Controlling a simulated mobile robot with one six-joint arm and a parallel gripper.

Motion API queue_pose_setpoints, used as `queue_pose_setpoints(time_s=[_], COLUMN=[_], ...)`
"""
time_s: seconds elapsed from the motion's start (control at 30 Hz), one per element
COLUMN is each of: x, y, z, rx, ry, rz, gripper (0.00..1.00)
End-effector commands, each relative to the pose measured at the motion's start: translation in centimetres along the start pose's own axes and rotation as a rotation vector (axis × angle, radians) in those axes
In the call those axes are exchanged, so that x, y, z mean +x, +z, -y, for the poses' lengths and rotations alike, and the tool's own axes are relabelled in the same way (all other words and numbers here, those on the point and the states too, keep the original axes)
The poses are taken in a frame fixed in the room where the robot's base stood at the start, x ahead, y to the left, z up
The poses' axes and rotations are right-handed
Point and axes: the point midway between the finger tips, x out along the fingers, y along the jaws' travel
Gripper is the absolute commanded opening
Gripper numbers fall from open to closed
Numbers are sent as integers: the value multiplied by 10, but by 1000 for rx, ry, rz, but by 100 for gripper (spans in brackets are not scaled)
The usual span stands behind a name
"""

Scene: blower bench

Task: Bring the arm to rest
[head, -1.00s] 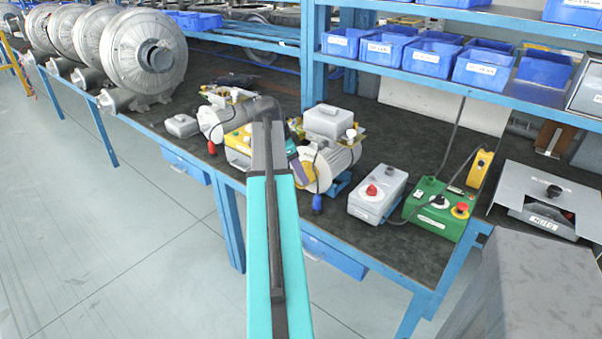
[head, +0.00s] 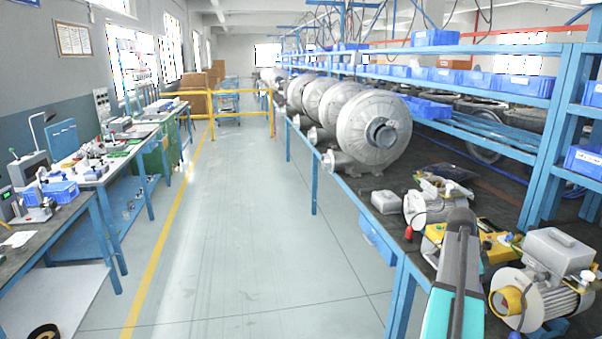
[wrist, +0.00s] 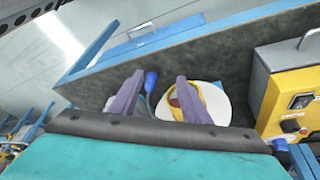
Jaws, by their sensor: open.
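My arm (head: 455,295) reaches out over the right workbench (head: 500,175) in the head view, and its far end hides my gripper there. In the wrist view my gripper (wrist: 158,78) is open, with its two purple-grey fingers apart. Between and just beyond the fingers, a yellow and white round part (wrist: 215,103) and a blue knob-like piece (wrist: 151,78) show. I cannot tell from this view whether the fingers touch them. Nothing is clearly held.
A motor (head: 540,290) stands right of my arm, and another motor unit (head: 430,205) lies just beyond it. A yellow control box (wrist: 290,90) is at the wrist view's right. Large blowers (head: 372,125) line the bench. The aisle floor (head: 240,200) is clear.

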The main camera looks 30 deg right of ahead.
Motion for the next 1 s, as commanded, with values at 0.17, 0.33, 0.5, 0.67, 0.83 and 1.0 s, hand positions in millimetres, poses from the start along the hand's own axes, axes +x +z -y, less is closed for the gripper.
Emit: queue_pose_setpoints(time_s=[0.17,0.33,0.5,0.67,0.83,1.0], x=[19,40,64,86,110,135], y=[76,147,215,274,329,379], z=[4,-5,-24,-48,-79,-116], rx=[-115,-222,-327,-430,-553,-688], ry=[27,59,91,115,141,165], rz=[2,4,7,9,13,19], gripper=[43,43,43,43,43,43])
